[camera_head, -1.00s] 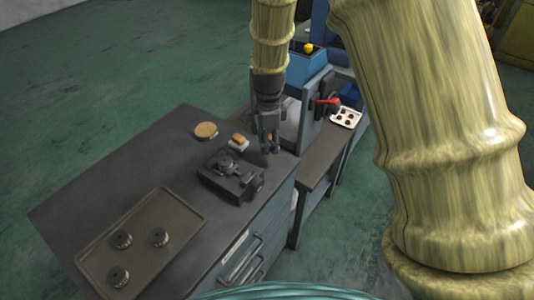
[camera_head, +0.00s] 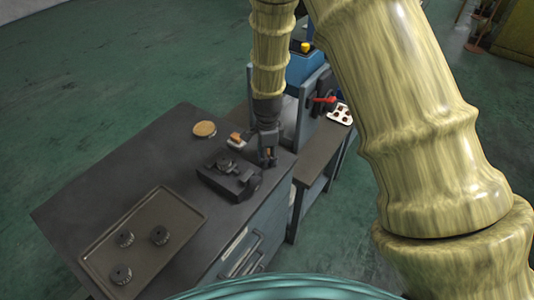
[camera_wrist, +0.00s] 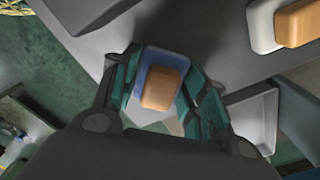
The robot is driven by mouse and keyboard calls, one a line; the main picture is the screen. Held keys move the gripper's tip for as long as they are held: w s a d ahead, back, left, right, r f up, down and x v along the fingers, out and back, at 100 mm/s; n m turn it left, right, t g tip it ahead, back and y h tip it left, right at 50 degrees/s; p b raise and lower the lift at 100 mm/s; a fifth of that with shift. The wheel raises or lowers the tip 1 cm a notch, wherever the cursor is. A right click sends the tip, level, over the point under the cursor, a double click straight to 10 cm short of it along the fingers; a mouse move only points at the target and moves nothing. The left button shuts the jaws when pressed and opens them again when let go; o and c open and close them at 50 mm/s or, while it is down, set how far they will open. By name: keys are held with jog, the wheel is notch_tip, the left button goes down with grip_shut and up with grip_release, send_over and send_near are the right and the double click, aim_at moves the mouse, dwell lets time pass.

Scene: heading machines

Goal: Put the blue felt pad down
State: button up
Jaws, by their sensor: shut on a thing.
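The blue felt pad (camera_wrist: 150,60) is between my gripper's fingers in the wrist view, with a tan wooden-looking block on it. My gripper (camera_head: 268,158) is shut on it. In the head view the gripper points down at the right edge of the dark bench top (camera_head: 120,158), right of the black fixture. The pad is mostly hidden by the fingers there. I cannot tell whether the pad touches the bench.
A white pad with an orange block (camera_head: 237,139) lies left of my gripper. A black fixture (camera_head: 229,177), a round tan dish (camera_head: 204,129) and a tray (camera_head: 175,212) with black knobbed parts share the bench. A blue machine (camera_head: 303,68) stands behind. The bench's far left is clear.

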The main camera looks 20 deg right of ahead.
jog(key=shift+f, duration=0.15)
jog(key=o, duration=1.1)
jog(key=shift+c, duration=0.2)
jog(key=shift+r, duration=0.25)
notch_tip(320, 180, up, 12)
jog(key=b, duration=0.4)
jog(key=shift+f, duration=0.2)
